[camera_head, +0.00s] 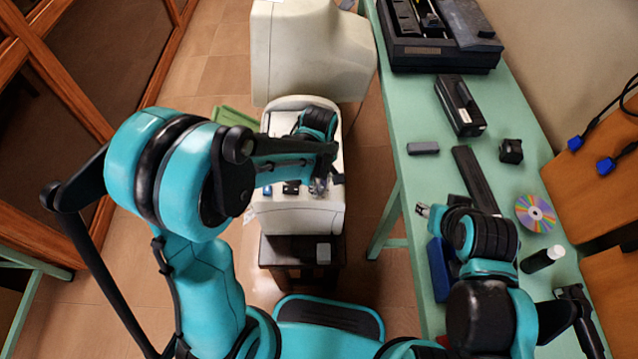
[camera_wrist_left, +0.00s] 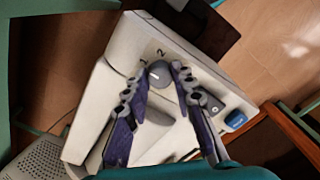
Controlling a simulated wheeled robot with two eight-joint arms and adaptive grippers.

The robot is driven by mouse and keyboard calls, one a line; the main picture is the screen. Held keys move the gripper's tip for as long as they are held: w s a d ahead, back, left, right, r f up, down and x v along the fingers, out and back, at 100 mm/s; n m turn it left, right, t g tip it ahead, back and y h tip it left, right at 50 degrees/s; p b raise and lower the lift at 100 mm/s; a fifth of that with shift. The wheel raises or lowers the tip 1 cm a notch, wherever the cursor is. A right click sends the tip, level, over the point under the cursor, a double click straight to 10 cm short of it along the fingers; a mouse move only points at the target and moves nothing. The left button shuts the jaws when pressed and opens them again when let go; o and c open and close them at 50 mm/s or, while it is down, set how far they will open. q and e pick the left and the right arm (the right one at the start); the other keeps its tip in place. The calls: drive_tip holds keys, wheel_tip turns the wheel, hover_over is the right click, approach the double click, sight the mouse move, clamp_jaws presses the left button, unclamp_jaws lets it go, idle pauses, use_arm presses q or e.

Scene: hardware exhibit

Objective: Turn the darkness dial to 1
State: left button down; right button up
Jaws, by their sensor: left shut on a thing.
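The darkness dial (camera_wrist_left: 159,73) is a round grey knob with a pale mark on the white appliance (camera_wrist_left: 112,82). The digits 1 and 2 show beside it; which one the mark points at is hard to tell. My left gripper (camera_wrist_left: 160,78) is shut on the dial, one finger on each side of it. In the head view the appliance (camera_head: 298,218) stands on a dark stool, with my left gripper (camera_head: 320,187) over its near right part, the dial hidden there. My right gripper (camera_head: 424,210) is near the green table's left edge, apart from the appliance; its jaws are too small to judge.
A blue button (camera_wrist_left: 235,119) is on the appliance to the right of the fingers. The green table (camera_head: 417,180) on the right holds a grey block (camera_head: 423,148), a black device (camera_head: 460,106), a disc (camera_head: 535,213) and a dark bar. A cream monitor (camera_head: 310,55) stands behind the appliance.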

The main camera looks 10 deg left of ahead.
sight(319, 187)
use_arm(q)
drive_tip(key=c, duration=1.3)
unclamp_jaws()
drive_tip(key=shift+o, duration=0.2)
wheel_tip(319, 187, up, 12)
drive_tip(key=s+a+r+m+t, duration=0.2)
drive_tip(key=s+a+m+t, duration=0.5)
drive_tip(key=s+m, duration=0.3)
drive_tip(key=shift+a+r+m, duration=0.2)
drive_tip(key=shift+a+m, duration=0.5)
drive_tip(key=shift+a, duration=0.1)
